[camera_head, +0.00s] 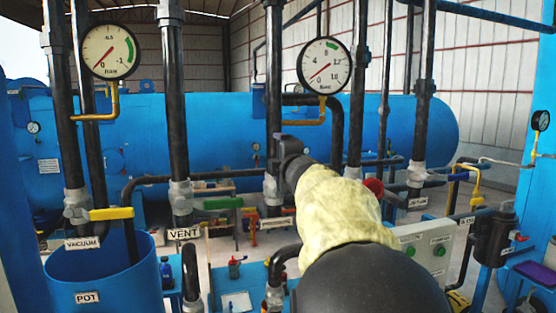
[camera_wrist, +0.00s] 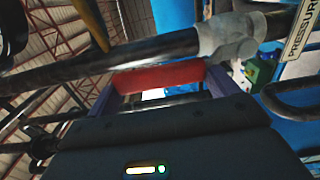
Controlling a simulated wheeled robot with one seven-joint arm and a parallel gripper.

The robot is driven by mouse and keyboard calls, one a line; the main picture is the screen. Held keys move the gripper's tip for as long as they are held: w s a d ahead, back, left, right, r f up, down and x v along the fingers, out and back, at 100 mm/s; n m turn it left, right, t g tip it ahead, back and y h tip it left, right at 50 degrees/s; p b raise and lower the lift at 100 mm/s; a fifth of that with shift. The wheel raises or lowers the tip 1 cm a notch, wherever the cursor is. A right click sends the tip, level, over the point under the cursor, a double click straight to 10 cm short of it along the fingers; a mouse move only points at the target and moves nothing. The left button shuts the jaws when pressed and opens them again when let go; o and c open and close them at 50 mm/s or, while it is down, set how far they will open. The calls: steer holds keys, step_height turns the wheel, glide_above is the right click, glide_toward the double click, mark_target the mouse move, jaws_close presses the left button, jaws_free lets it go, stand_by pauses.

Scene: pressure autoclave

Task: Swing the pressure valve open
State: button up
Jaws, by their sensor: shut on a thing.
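The pressure valve's red handle (camera_wrist: 158,79) lies across the middle of the wrist view, between the two purple fingers of my gripper (camera_wrist: 160,88). My gripper is shut on this handle. The grey valve body (camera_wrist: 228,38) sits on a dark pipe, beside a plate lettered PRESSURE (camera_wrist: 302,28). In the head view, my gripper (camera_head: 284,150) is at a vertical pipe, above a grey valve body (camera_head: 272,190). My yellow-sleeved forearm hides the fingers' far side, and I cannot make out the held handle there.
A yellow handle (camera_head: 111,213) marks the VACUUM valve and a green handle (camera_head: 222,203) the VENT valve, both left. Two gauges (camera_head: 110,51) (camera_head: 324,66) hang above. A blue pot (camera_head: 105,275) stands lower left. A control box (camera_head: 425,250) and several pipes crowd the right.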

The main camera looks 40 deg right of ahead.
steer(key=o, duration=1.2)
steer(key=shift+a, duration=0.1)
steer(key=p+v, duration=0.3)
steer(key=v, duration=0.9)
steer(key=shift+s+a+p, duration=0.15)
steer(key=shift+s+p, duration=0.1)
steer(key=shift+p, duration=0.1)
steer(key=p+v, duration=0.4)
steer(key=p, duration=0.7)
steer(key=shift+s+p, duration=0.4)
steer(key=shift+f, duration=0.15)
